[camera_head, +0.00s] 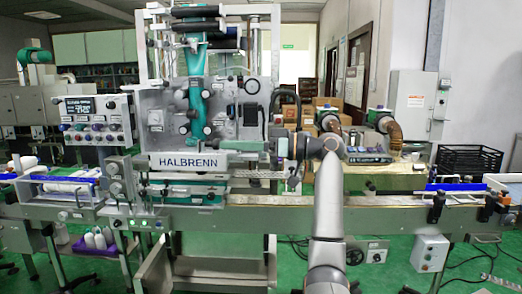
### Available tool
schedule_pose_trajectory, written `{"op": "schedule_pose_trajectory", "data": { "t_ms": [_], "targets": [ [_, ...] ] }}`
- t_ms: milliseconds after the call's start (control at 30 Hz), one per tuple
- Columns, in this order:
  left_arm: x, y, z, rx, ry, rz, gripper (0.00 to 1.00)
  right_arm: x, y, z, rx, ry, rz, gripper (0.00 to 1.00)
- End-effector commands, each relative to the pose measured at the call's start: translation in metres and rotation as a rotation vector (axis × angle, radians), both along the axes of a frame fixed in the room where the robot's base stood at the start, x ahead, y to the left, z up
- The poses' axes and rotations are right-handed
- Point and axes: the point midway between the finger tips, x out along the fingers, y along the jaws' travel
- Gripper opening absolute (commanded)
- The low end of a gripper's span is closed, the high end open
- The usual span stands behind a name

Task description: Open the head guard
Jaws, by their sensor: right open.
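The head guard seems to be the clear panel (232,88) over the front of the applicator head, above the HALBRENN label (196,160). It looks shut across the teal sleeve web (196,95) and rollers, but its clear edges are hard to make out. A dark curved part (281,112) stands at the right side of the head. My right arm rises from the bottom, and my right gripper (280,148) points left at the head's lower right edge. It is open; whether it touches anything is unclear. My left gripper is out of view.
A control panel (96,118) with a screen and knobs stands left of the head. The conveyor (390,198) runs across below. Small devices (368,157) sit on a bench to the right, and a black crate (468,160) stands farther right.

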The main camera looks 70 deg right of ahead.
Motion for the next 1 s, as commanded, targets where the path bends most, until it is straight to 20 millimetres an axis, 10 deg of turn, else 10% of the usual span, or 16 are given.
{"op": "schedule_pose_trajectory", "data": {
  "t_ms": [400, 1000],
  "targets": [
    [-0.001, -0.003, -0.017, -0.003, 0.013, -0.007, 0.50, -0.073, -0.015, 0.000, 0.000, 0.000, 0.000, 0.62],
    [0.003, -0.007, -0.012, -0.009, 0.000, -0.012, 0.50, -0.080, -0.016, 0.000, 0.001, 0.001, 0.001, 0.62]
  ]
}}
